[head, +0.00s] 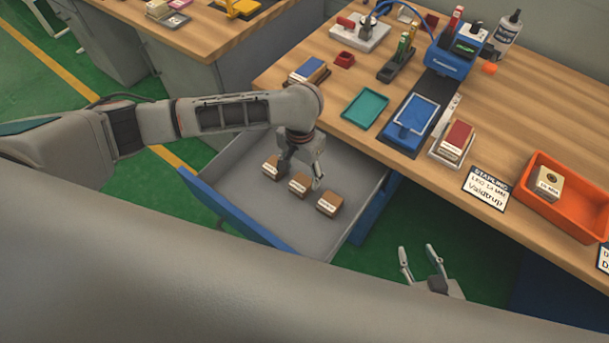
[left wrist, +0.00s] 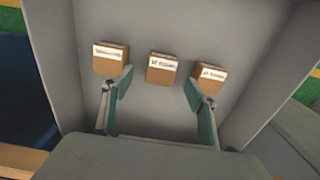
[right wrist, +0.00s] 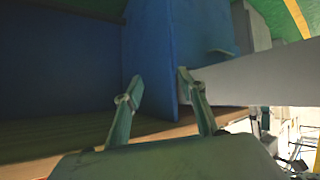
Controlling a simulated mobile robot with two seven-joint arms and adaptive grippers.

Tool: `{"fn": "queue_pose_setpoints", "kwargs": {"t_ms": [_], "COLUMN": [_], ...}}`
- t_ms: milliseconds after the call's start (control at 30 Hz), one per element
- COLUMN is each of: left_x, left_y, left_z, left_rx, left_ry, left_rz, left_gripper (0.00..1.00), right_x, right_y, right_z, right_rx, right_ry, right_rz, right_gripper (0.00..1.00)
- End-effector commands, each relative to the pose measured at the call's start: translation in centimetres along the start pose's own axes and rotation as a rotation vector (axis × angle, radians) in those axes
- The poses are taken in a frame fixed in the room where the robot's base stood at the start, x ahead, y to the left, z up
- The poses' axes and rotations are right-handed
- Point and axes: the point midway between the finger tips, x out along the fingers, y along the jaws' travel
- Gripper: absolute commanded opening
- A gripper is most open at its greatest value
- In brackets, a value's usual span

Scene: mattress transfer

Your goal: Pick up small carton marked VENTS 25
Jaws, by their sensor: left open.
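Three small brown cartons with white labels lie in a row in the open drawer: one carton (head: 271,168), a middle carton (head: 299,186) and another carton (head: 329,205). The left wrist view shows them at left (left wrist: 110,60), middle (left wrist: 162,70) and right (left wrist: 210,77). The label print is too small to tell which is VENTS 25. My left gripper (head: 300,178) is open and empty above the row; in its wrist view its fingers (left wrist: 158,88) are spread either side of the middle carton. My right gripper (head: 418,254) is open and empty beside the drawer, below the bench.
The drawer (head: 232,212) has grey walls and a blue front; its walls stand around my left gripper. The wooden bench (head: 400,165) above it holds a teal tray (head: 366,109), a blue tray (head: 415,116) and an orange bin (head: 548,220) with a carton inside.

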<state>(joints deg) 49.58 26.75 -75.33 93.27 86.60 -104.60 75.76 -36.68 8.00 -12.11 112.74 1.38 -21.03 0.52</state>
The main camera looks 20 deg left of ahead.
Motion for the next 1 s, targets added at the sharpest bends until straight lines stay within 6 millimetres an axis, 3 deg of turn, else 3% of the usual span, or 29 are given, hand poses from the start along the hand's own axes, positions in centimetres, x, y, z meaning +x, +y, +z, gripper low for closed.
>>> {"fn": "queue_pose_setpoints", "kwargs": {"t_ms": [200, 333, 567, 867, 1000], "left_x": [2.5, 3.4, 6.9, 7.3, 7.3], "left_y": [0.0, -0.1, -0.4, -0.5, -0.5], "left_z": [0.1, 0.1, 0.1, 0.0, 0.0], "left_rx": [-0.001, 0.000, -0.001, -0.001, -0.001], "left_ry": [-0.003, -0.004, -0.006, 0.000, 0.000], "left_rz": [0.001, 0.002, 0.002, 0.001, 0.001], "left_gripper": [0.58, 0.58, 0.58, 0.58, 0.25], "right_x": [0.1, 0.4, 1.3, 1.3, 1.3], "right_y": [-0.7, -0.9, -1.1, -0.9, -0.9], "right_z": [2.5, 3.3, 4.9, 4.0, 4.0], "right_rx": [0.004, 0.004, 0.006, 0.002, 0.002], "right_ry": [-0.030, -0.037, -0.044, -0.028, -0.028], "right_rz": [-0.009, -0.010, -0.012, -0.008, -0.007], "right_gripper": [0.40, 0.40, 0.40, 0.40, 0.40]}}
